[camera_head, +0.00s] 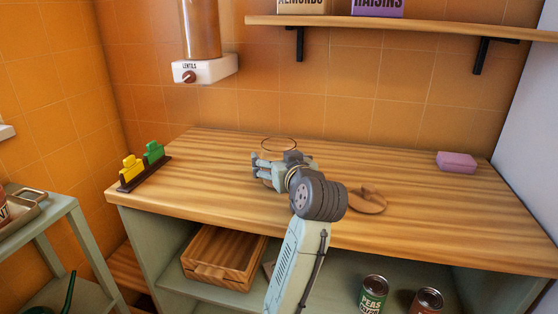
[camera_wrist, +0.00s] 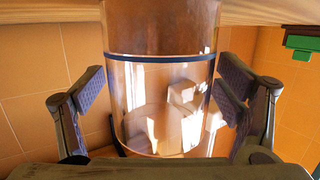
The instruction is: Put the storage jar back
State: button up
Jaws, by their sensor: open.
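The storage jar is clear glass with a dark blue band and brown contents. In the head view its round rim (camera_head: 279,137) shows on the wooden counter (camera_head: 220,152), and my gripper hides much of its body. In the wrist view the jar (camera_wrist: 160,28) fills the middle; that view looks upside down, with the counter at the top. My gripper (camera_head: 259,166) is open. Its two fingers are on either side of the jar, with a small gap visible at each side. A round wooden lid (camera_head: 370,203) with a knob lies on the counter, right of my gripper.
A lentils dispenser (camera_head: 205,70) hangs at the back left. A wall shelf (camera_head: 400,28) holds almonds and raisins boxes. Yellow and green clips (camera_head: 143,167) stand at the left end, a pink sponge (camera_head: 456,161) at the right. A wooden crate (camera_head: 222,258) and cans (camera_head: 373,291) are below.

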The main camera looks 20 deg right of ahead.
jog(key=s+r, duration=0.1)
jog(key=s, duration=0.3)
jog(key=s+b, duration=0.1)
jog(key=s, duration=0.3)
jog(key=s+r, duration=0.1)
jog(key=s, duration=0.2)
jog(key=shift+s+a+r+b, duration=0.3)
jog(key=shift+s+b, duration=0.1)
